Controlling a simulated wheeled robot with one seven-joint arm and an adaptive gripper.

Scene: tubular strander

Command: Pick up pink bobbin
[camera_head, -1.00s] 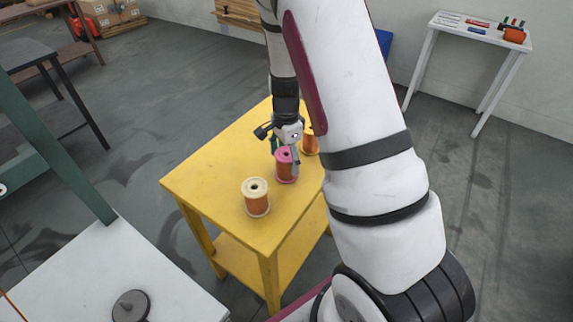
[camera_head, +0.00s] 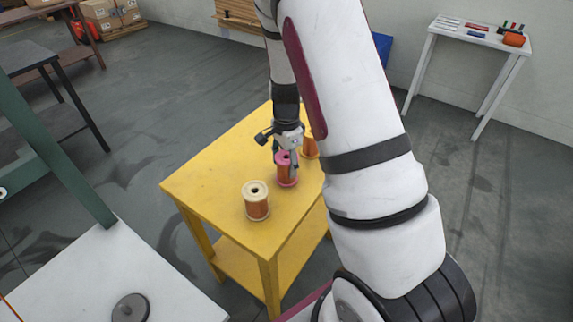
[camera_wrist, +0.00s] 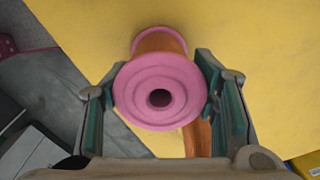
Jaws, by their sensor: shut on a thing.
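The pink bobbin (camera_head: 286,171) has pink flanges and an orange-brown winding. It stands upright on the yellow table (camera_head: 205,180), between a cream bobbin and another orange-wound bobbin. My gripper (camera_head: 285,157) is over it from above with its fingers shut on it. In the wrist view the pink bobbin (camera_wrist: 158,92) lies between the two green-padded fingers (camera_wrist: 162,112), its top flange and centre hole facing the camera. I cannot tell whether its base is clear of the table top.
The cream-topped bobbin (camera_head: 256,201) stands nearer on the table. The other orange-wound bobbin (camera_head: 309,146) stands just behind, partly hidden by my arm. A grey-white surface (camera_head: 95,275) is at the lower left. A white side table (camera_head: 478,30) is at the back right.

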